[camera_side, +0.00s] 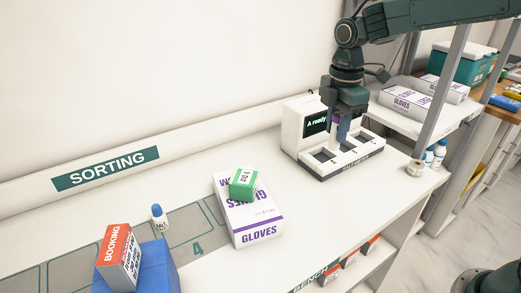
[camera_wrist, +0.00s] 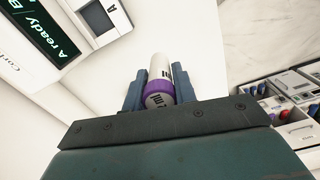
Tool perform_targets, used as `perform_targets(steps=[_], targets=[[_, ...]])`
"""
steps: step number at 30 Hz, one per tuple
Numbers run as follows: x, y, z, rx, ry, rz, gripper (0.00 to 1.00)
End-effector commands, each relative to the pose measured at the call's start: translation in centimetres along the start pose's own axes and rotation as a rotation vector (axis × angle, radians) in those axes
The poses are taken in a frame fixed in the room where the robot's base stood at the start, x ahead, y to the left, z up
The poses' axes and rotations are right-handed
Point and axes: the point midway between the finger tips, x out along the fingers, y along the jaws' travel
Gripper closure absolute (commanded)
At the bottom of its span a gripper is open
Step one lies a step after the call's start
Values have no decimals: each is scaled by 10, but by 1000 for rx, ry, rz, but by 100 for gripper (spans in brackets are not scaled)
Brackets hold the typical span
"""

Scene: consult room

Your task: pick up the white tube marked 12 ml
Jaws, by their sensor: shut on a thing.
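My gripper (camera_side: 342,130) hangs pointing down over the white analyser with slots at the back of the bench. In the wrist view its two blue-grey fingers (camera_wrist: 160,89) are shut on a white tube (camera_wrist: 158,67) with a purple band. The tube's dark marking ends in "ml", but the number is only partly readable. The tube sits between the fingers, one on each side.
The white analyser (camera_side: 298,127) shows "A ready". A gloves box (camera_side: 255,228) carries a green box (camera_side: 243,184). A booking box (camera_side: 119,257) stands on a blue block (camera_side: 158,270), near a small white bottle (camera_side: 159,217). A small round container (camera_side: 415,167) stands at the bench's right edge.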

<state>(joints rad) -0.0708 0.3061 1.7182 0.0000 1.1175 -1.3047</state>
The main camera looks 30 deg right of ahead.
Motion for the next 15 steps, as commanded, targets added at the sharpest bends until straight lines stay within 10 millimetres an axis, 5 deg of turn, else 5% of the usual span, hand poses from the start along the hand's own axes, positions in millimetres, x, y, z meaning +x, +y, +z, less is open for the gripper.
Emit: perform_targets(steps=[6, 15], targets=[[-26, 0, 0, 0, 1, 2, 94], [-34, 0, 0, 0, 0, 0, 94]])
